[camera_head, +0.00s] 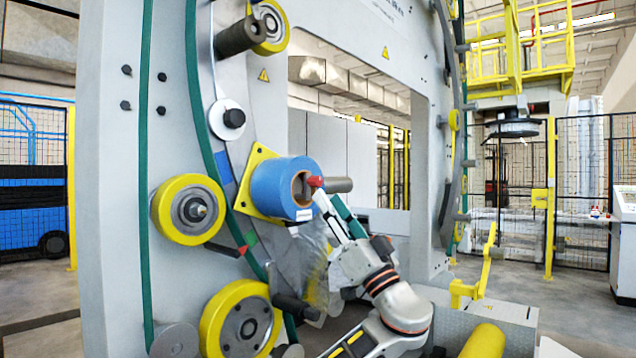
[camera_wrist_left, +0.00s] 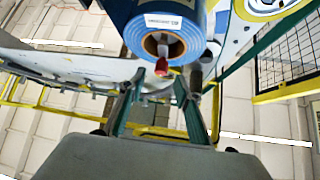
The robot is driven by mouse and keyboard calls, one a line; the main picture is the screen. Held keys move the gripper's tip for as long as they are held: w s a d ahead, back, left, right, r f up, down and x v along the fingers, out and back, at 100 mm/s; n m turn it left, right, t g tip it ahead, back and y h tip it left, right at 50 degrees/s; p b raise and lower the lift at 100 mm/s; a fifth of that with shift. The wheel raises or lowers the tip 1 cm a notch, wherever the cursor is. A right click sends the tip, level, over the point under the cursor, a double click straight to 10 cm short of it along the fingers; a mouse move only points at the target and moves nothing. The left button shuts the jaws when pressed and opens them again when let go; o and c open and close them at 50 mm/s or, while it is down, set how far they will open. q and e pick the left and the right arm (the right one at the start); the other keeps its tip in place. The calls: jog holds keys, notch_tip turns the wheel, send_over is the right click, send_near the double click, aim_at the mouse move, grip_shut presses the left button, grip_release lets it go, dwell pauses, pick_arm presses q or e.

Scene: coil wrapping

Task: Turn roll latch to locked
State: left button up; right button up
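A blue film roll (camera_head: 283,188) sits on a yellow square plate on the grey ring of the wrapping machine, its brown core facing outward. The roll latch (camera_head: 315,182), with a red tip, sticks out at the core's front. In the left wrist view the latch's red part (camera_wrist_left: 161,69) shows just below the core opening of the blue roll (camera_wrist_left: 165,22). My left gripper (camera_head: 327,193) is at the latch with its fingers apart. In the wrist view the fingertips (camera_wrist_left: 160,76) stand on either side of the red part, with no clear grip on it. My right gripper is out of view.
Yellow wheels (camera_head: 188,209) and black rollers line the ring. Clear film (camera_head: 308,262) hangs below the roll beside my left arm. A yellow bracket (camera_head: 478,270) stands at right.

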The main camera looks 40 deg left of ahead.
aim_at(319, 184)
pick_arm(q)
jog(key=x, duration=0.3)
jog(key=p+x, duration=0.1)
jog(key=x, duration=0.1)
jog(key=shift+s+a+r, duration=0.1)
jog(key=shift+s+r, duration=0.15)
jog(key=shift+r, duration=0.05)
jog(key=shift+w+a+r, duration=0.3)
jog(key=shift+a+r, duration=0.05)
jog(key=shift+a, duration=0.2)
grip_shut()
